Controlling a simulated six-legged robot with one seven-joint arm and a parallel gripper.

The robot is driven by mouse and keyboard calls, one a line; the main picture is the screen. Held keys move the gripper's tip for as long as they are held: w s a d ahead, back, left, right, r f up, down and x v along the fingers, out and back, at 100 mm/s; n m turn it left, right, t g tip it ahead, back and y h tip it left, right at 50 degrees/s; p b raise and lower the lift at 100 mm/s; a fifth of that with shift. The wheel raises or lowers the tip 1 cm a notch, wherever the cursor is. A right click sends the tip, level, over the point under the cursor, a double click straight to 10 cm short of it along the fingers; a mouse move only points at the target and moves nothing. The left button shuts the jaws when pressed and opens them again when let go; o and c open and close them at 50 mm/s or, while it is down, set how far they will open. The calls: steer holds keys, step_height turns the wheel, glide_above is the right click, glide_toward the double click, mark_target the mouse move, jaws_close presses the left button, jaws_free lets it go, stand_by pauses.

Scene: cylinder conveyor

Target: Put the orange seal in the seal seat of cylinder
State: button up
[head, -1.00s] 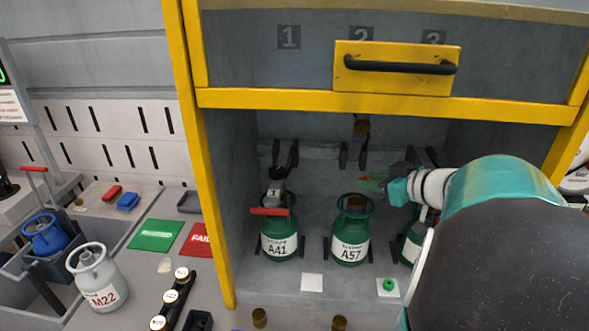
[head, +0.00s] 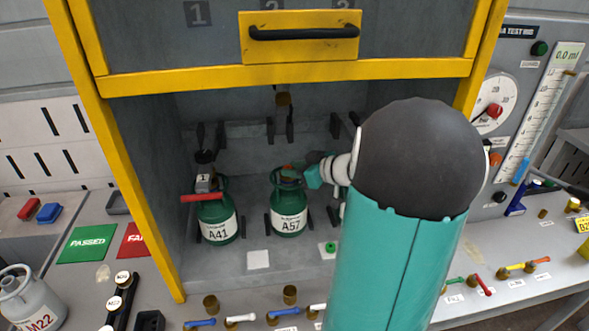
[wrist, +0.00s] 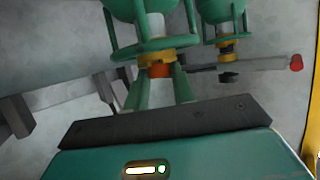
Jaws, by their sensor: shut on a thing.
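The orange seal (wrist: 160,71) is between the two green fingertips of my gripper (wrist: 160,83), which is shut on it. In the wrist view it lies against or just in front of the brass valve part (wrist: 156,56) of a green cylinder; I cannot tell whether it touches or sits in the seat. In the head view my gripper (head: 298,170) is at the top collar of the green cylinder A57 (head: 289,208), coming from its right. The seal shows there only as a small orange patch (head: 287,168).
Green cylinder A41 (head: 216,212) with a red lever (head: 202,198) stands left of A57. A third cylinder is mostly hidden behind my arm. The yellow-framed cabinet (head: 285,79) surrounds them. A green ring (head: 330,247) lies on a white square in front.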

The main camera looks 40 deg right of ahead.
steer(key=shift+f, duration=0.1)
steer(key=o, duration=0.9)
steer(key=shift+o, duration=0.2)
